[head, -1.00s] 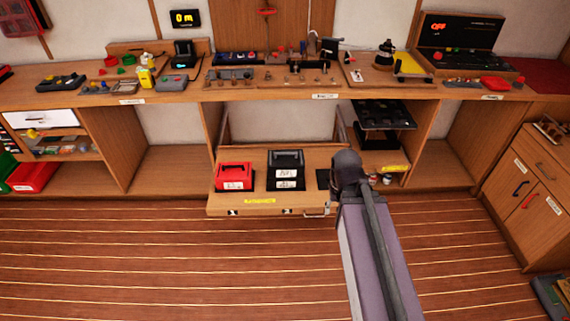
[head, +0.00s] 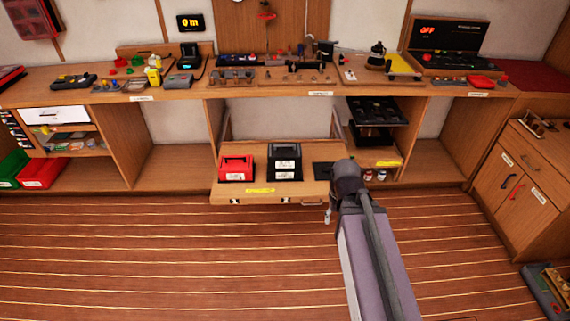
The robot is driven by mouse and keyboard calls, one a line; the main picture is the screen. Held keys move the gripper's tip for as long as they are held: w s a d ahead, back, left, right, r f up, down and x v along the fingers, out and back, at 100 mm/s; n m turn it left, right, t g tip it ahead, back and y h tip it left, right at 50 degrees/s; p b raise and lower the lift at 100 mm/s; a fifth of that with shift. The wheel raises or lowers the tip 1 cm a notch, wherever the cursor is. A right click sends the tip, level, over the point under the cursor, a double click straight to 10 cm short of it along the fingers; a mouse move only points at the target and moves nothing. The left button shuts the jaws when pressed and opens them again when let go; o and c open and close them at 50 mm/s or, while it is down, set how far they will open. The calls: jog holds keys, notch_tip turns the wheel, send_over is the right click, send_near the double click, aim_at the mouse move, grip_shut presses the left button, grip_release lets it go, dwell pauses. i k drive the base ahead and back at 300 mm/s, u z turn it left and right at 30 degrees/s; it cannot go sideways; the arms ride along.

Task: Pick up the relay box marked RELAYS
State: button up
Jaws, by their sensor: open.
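A red box (head: 236,169) with a handle and a white label stands on the left of a low wooden drawer (head: 225,189). A black box (head: 285,162) with a handle and white labels stands beside it, to its right. The lettering on both is too small to read, so I cannot tell which says RELAYS. My arm reaches in from the lower right, its wrist just right of the drawer's front. Only a small grey part of my gripper (head: 327,215) shows below the wrist, near the drawer's right front corner. It is open, apart from both boxes.
A flat black pad (head: 323,175) lies on the drawer's right side. A cluttered workbench (head: 210,95) runs above. Black trays (head: 378,111) and small jars (head: 374,175) fill the shelf at right. The striped floor (head: 180,260) in front is clear.

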aim_at(286, 155)
jog(key=k, duration=0.9)
jog(key=z, duration=0.7)
jog(key=i, duration=1)
jog(key=z, duration=0.45)
jog(key=i, duration=1.35)
jog(key=u, duration=1)
jog(key=i, duration=0.5)
jog(key=u, duration=0.3)
